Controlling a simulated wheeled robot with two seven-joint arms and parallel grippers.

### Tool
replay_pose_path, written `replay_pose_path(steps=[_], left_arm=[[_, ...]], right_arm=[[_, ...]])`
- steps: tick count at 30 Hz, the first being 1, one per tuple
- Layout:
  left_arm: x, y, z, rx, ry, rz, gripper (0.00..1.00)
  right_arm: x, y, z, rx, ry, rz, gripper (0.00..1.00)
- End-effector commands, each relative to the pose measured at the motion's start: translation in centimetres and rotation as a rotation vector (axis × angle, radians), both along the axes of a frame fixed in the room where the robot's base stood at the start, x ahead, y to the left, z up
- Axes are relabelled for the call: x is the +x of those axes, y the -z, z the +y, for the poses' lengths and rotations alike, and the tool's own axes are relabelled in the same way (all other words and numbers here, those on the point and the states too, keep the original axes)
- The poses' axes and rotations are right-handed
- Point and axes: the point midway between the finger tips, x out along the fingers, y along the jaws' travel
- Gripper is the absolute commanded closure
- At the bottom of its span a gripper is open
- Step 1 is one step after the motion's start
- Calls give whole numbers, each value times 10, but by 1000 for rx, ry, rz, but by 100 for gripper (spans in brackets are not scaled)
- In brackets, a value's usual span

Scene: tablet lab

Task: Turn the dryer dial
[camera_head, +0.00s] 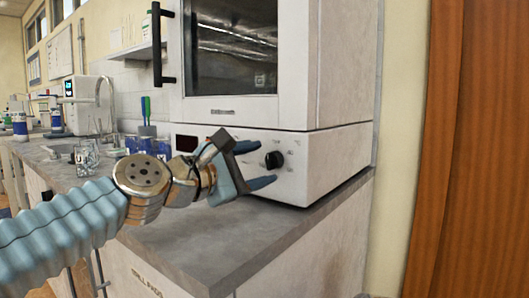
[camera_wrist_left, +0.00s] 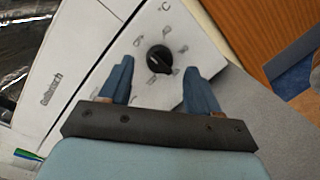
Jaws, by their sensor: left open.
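The dryer (camera_head: 330,70) is a white box with a dark window, standing on the grey counter. Its black round dial (camera_head: 274,159) is on the lower front panel, with printed marks around it. My left gripper (camera_head: 268,165) is open in front of the panel, its blue fingers pointing at the dial. In the left wrist view the dial (camera_wrist_left: 159,59) shows just beyond and between the two open fingertips (camera_wrist_left: 158,70), with no finger seen touching it. My right gripper is not in view.
The counter (camera_head: 200,245) has free room below the gripper. Glass beakers (camera_head: 88,155) and blue containers (camera_head: 148,146) stand left of the dryer. A black door handle (camera_head: 160,45) sticks out above. A brown wooden door (camera_head: 465,150) is at the right.

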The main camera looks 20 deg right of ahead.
Motion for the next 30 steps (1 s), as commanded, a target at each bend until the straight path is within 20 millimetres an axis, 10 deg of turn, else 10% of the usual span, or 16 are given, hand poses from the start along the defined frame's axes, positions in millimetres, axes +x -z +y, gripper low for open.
replay_pose_path(steps=[15, 26, 30], left_arm=[[13, 0, -21, 0, -1, -1, 38], [13, 0, -21, 0, -1, -1, 92], [13, 0, -21, 2, -1, -4, 93]], right_arm=[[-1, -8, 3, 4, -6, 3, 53], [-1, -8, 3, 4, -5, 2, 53], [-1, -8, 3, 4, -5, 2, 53]])
